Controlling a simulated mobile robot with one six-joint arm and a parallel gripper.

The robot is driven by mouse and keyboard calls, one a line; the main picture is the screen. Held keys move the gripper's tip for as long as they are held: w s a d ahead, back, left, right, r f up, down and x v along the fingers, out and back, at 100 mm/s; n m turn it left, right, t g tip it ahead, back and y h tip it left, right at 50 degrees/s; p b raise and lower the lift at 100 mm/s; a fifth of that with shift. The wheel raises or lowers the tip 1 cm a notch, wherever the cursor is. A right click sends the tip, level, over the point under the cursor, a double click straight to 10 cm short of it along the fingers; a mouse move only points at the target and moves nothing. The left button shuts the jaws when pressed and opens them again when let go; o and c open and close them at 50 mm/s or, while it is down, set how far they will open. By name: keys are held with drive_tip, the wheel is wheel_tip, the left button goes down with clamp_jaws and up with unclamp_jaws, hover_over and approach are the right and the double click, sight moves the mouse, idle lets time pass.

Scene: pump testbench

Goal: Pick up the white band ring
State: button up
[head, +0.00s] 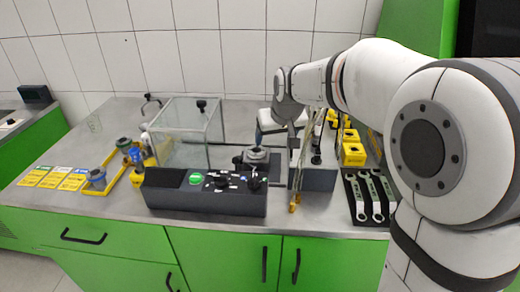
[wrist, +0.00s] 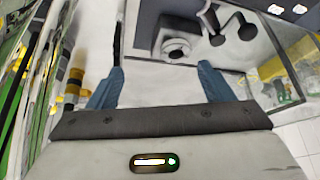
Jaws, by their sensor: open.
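I cannot pick out the white band ring with certainty in either view. In the wrist view a round pale piece with a dark centre (wrist: 176,48) sits on a dark block, beyond my fingertips; I cannot tell if it is the ring. My gripper (wrist: 160,75) shows there with two blue-grey fingers spread apart and nothing between them. In the head view, my gripper (head: 262,138) hangs above the bench, behind the dark control box and close to a grey round fitting (head: 257,155). My arm hides part of the bench on the right.
A dark control box (head: 205,196) with knobs stands at the bench's front. A clear glass case (head: 180,135) stands behind it. Hanging strips (head: 304,150) rise right of the gripper. Yellow blocks (head: 353,154) and wrenches (head: 370,197) lie at right, yellow cards (head: 54,178) at left.

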drive_tip(key=b, duration=0.1)
approach(258, 148)
drive_tip(key=shift+n, duration=0.3)
drive_tip(key=x, duration=0.4)
drive_tip(key=s+x, duration=0.1)
drive_tip(key=x, duration=0.2)
drive_tip(key=shift+a+f+p, duration=0.25)
drive_tip(key=shift+f+p, duration=0.05)
drive_tip(key=shift+p, duration=0.05)
drive_tip(key=shift+s, duration=0.1)
drive_tip(key=shift+c, duration=0.3)
drive_tip(key=c, duration=1.1)
